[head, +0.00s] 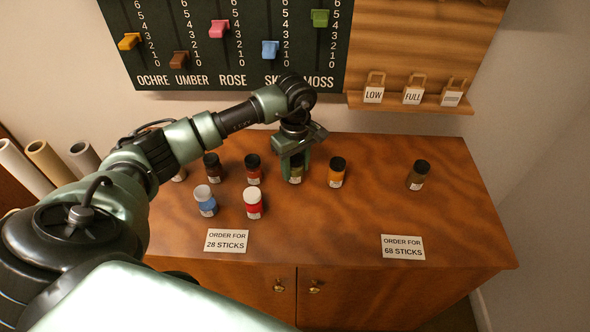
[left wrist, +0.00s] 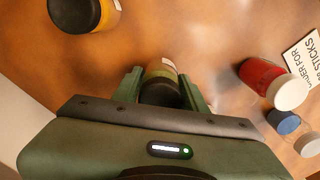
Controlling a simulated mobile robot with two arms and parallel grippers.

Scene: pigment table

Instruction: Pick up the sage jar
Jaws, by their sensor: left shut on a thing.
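The olive-green jar with a dark lid, which I take as the sage jar (head: 295,178), is in the back row on the wooden table in the head view. My left gripper (head: 294,162) reaches down over it from above and is shut on it, with one finger on each side. In the left wrist view the jar (left wrist: 161,70) sits between the two green fingers, its dark lid toward the palm. I cannot tell whether it still touches the table. My right gripper is in neither view.
An orange jar (head: 337,172) stands close right of the held jar. A dark red jar (head: 253,170) and a brown jar (head: 212,168) stand left. Blue (head: 205,201) and red (head: 253,204) white-lidded jars stand in front. A brownish jar (head: 418,175) stands far right, with clear table between.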

